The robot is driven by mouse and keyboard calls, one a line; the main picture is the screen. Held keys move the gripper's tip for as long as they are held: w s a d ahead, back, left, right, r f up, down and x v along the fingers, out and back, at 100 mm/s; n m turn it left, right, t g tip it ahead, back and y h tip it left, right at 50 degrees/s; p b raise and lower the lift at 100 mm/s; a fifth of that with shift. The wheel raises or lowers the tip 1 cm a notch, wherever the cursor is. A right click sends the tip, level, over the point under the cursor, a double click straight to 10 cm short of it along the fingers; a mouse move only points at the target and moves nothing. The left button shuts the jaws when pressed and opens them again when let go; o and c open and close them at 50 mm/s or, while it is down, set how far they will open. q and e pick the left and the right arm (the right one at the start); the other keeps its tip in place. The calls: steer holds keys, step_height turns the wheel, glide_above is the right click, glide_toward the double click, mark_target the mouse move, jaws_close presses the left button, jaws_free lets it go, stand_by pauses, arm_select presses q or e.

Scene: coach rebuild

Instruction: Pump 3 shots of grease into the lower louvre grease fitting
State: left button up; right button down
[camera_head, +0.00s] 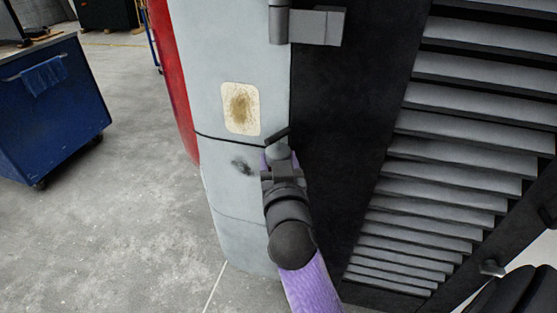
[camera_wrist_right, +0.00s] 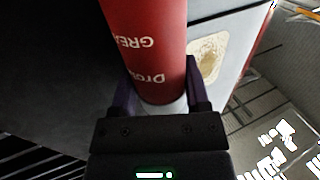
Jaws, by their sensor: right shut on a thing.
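My right gripper (camera_head: 281,165) is in the middle of the head view, in front of the pale panel's edge, its arm coming up from the bottom. In the right wrist view its purple fingers (camera_wrist_right: 165,98) are shut on a red grease gun barrel (camera_wrist_right: 148,45) with white lettering. In the head view only the gun's grey end (camera_head: 280,152) and a short dark bar show; the red barrel is hidden there. The louvre (camera_head: 440,150) of grey slats is to the right. I cannot make out a grease fitting.
A grey bracket (camera_head: 315,25) juts out above. A blue cart (camera_head: 50,110) stands at the left. The floor (camera_head: 130,200) between is clear.

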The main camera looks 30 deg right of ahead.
arm_select(q)
steer(key=shift+s, duration=0.4)
arm_select(e)
steer(key=shift+f, duration=0.1)
arm_select(q)
steer(key=shift+f, duration=0.1)
